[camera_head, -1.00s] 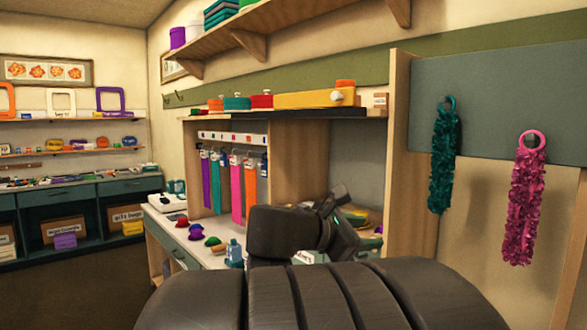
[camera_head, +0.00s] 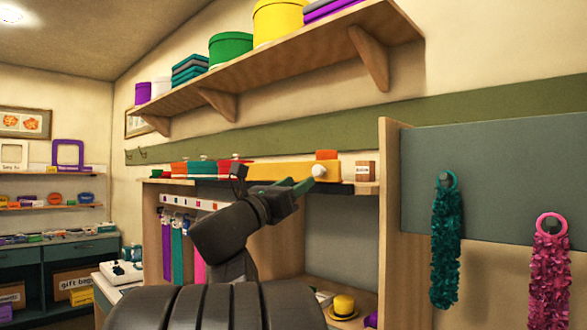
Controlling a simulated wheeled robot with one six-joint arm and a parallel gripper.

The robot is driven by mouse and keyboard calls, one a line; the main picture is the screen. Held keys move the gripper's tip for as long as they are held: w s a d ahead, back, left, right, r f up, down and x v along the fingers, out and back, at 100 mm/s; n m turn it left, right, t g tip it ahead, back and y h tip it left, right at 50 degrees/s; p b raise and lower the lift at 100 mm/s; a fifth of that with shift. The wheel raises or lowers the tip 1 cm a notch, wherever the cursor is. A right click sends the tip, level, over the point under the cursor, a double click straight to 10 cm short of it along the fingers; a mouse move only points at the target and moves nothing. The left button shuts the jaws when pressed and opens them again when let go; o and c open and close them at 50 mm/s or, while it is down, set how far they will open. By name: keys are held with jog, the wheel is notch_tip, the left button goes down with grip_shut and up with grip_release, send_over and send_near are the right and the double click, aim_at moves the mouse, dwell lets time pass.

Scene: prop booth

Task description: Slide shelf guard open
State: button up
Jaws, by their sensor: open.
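The shelf guard looks like the long yellow bar (camera_head: 277,172) along the front of the cubby's top shelf. It has a round white knob (camera_head: 319,170) near its right end. My gripper (camera_head: 304,184) is raised in front of the bar, with its green-padded fingers pointing right, just below and left of the knob. The jaws are open and hold nothing. I cannot tell whether a finger touches the knob. My dark wrist hides part of the shelf edge below the bar.
Red, teal and orange lidded boxes (camera_head: 201,167) stand left of the bar, and a small brown box (camera_head: 365,171) stands right of it. A wooden side panel (camera_head: 388,220) rises at the right. A wall shelf (camera_head: 290,62) with round boxes hangs above. A yellow hat (camera_head: 343,306) lies below.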

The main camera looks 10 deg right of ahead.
aim_at(315, 171)
jog(key=p+x, duration=0.1)
jog(key=x, duration=0.6)
jog(key=shift+d+r+p, duration=0.1)
jog(key=shift+d+p, duration=0.05)
jog(key=shift+p, duration=0.2)
jog(key=shift+w, duration=0.1)
grip_shut()
